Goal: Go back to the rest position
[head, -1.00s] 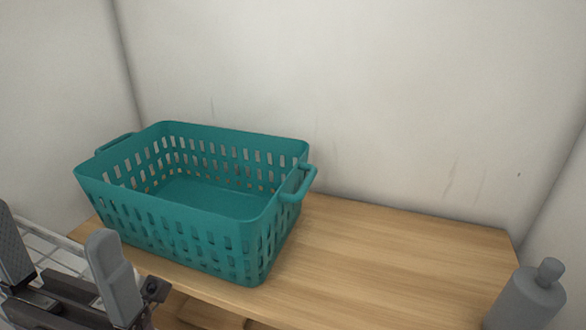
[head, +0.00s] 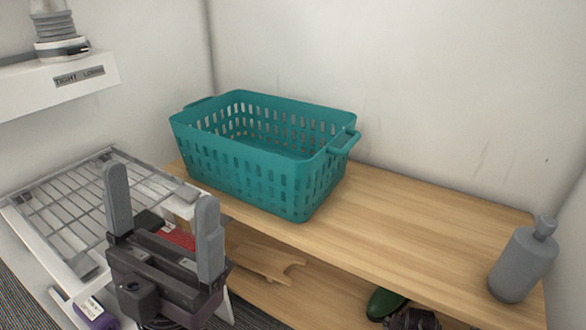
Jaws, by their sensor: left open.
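My left gripper (head: 162,222) shows at the lower left of the head view. Its two grey fingers point up and stand wide apart, with nothing between them. It is in front of the wooden shelf (head: 430,235) and left of and below the teal basket (head: 262,180). It does not touch the basket. The basket stands upright on the shelf against the back wall, and the part of its inside that shows is empty. My right gripper is not in view.
A grey bottle (head: 520,265) stands at the shelf's right end. A white wire rack (head: 60,215) is at the left, partly behind my gripper. A white wall-mounted unit (head: 60,85) is above it. A green object (head: 384,303) sits on the lower level. The shelf's middle is clear.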

